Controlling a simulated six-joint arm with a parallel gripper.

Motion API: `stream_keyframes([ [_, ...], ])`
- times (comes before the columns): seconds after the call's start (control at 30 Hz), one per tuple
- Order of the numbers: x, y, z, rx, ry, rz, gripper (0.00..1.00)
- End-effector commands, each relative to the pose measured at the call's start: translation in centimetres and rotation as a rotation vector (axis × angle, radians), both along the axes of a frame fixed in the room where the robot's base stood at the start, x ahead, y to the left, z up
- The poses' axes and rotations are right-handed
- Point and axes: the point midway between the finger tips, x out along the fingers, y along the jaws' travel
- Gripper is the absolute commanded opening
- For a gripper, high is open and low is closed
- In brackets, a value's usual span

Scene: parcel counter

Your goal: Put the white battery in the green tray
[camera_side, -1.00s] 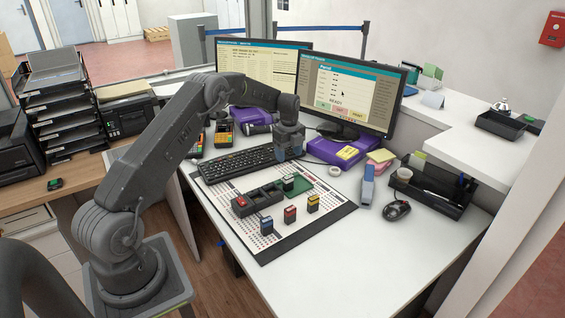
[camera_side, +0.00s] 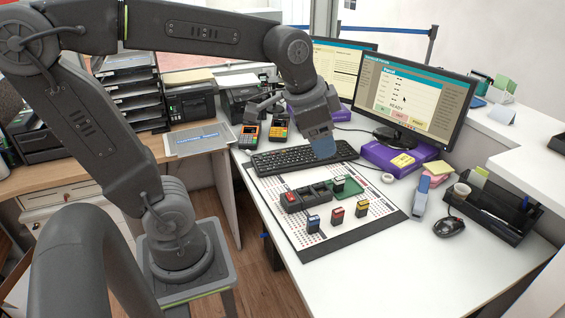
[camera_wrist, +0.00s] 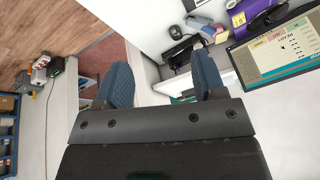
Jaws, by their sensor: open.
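My gripper (camera_side: 322,148) hangs in the air by the right end of the keyboard, beyond the mat, in the side view. In the wrist view its two blue fingers (camera_wrist: 165,80) stand apart with nothing between them. The green tray (camera_side: 354,188) lies on the printed mat, right of a dark slotted holder. A small dark block with a pale top (camera_side: 338,184) shows at the tray's left side. I cannot tell whether it is the white battery or whether it is inside the tray. No other white battery can be made out.
The dark holder (camera_side: 307,196) has a red battery (camera_side: 289,197) at its left end. Blue (camera_side: 313,223), red (camera_side: 337,215) and yellow (camera_side: 362,208) batteries stand in front on the mat (camera_side: 316,251). The keyboard (camera_side: 300,158) and monitor (camera_side: 410,97) are behind. A mouse (camera_side: 449,226) lies right.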

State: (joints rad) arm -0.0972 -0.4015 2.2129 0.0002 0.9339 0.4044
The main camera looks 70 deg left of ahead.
Motion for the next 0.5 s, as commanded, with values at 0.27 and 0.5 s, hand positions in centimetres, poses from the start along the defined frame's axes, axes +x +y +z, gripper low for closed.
stream_keyframes([
  [0.27, -7.5, -2.6, -2.0, -0.143, -0.094, 0.228, 0.64],
  [0.5, -8.5, -2.8, -2.6, -0.171, -0.102, 0.271, 0.64],
])
